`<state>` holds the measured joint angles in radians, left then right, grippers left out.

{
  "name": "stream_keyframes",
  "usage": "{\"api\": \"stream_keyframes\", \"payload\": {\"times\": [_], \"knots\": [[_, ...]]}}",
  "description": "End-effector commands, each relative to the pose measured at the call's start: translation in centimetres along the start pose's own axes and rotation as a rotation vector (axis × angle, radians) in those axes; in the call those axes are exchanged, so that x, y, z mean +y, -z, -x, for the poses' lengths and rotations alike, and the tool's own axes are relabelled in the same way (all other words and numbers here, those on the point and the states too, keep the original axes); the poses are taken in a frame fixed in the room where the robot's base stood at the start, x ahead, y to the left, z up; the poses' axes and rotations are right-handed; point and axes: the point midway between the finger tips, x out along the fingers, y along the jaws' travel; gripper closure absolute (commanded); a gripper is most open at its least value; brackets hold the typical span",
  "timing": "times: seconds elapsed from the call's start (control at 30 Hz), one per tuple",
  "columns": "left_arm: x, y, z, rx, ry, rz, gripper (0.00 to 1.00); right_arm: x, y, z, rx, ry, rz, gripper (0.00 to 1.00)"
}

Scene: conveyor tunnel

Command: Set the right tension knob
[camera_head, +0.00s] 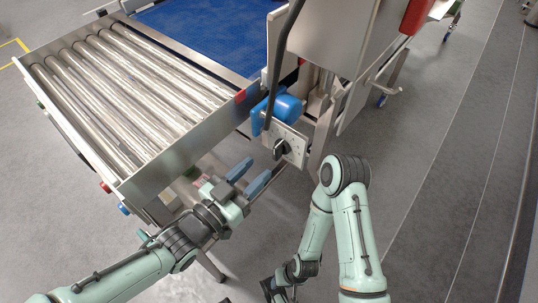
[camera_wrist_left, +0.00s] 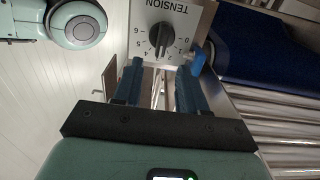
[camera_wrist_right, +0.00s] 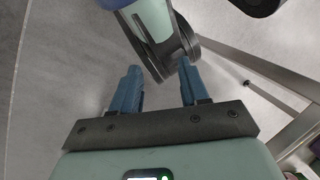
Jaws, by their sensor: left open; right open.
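The tension knob (camera_head: 281,148) is a black pointer knob on a light grey panel (camera_head: 296,140) at the side of the conveyor. In the left wrist view the knob (camera_wrist_left: 161,40) sits under the upside-down word TENSION, inside a numbered scale. My left gripper (camera_head: 257,174) is open and empty, with blue fingers pointing toward the knob but apart from it. In that wrist view its fingertips (camera_wrist_left: 164,66) lie just below the knob, one on each side. My right gripper (camera_wrist_right: 160,87) is open and empty over the floor, low beside the conveyor; its fingers are not clear in the head view.
A metal roller bed (camera_head: 130,95) lies left of the panel, with a blue belt (camera_head: 215,35) behind it. A blue motor (camera_head: 288,106) sits just above the panel. A black cable (camera_head: 279,60) hangs there. Grey floor on the right (camera_head: 430,150) is free.

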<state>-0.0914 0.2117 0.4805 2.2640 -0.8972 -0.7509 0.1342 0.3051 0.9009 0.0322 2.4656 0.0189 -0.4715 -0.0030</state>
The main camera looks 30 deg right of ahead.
Motion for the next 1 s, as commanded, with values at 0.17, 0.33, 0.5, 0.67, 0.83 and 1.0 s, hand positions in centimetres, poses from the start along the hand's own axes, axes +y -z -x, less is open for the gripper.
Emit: {"api": "stream_keyframes", "payload": {"times": [0.17, 0.33, 0.5, 0.67, 0.83, 1.0], "knots": [[0.1, -0.1, -3.6, 0.001, -0.003, 0.004, 0.58, 0.2, 0.9, -0.6, 0.024, -0.001, -0.002, 0.55], [0.0, -0.1, -5.6, 0.0, -0.001, 0.002, 0.58, 0.3, 1.2, -0.7, 0.033, -0.001, -0.003, 0.55], [0.0, 0.0, -6.3, -0.001, 0.001, 0.001, 0.58, 0.3, 1.3, -0.8, 0.037, -0.001, -0.003, 0.55], [0.0, 0.0, -6.3, -0.001, 0.001, 0.001, 0.58, 0.3, 1.4, -0.8, 0.037, -0.001, -0.003, 0.55], [0.0, 0.0, -6.3, -0.001, 0.001, 0.001, 0.88, 0.3, 1.3, -0.8, 0.037, -0.001, -0.003, 0.55], [0.0, 0.0, -6.3, -0.001, 0.001, 0.001, 1.0, 0.3, 1.3, -0.8, 0.036, -0.001, -0.003, 0.55]]}}
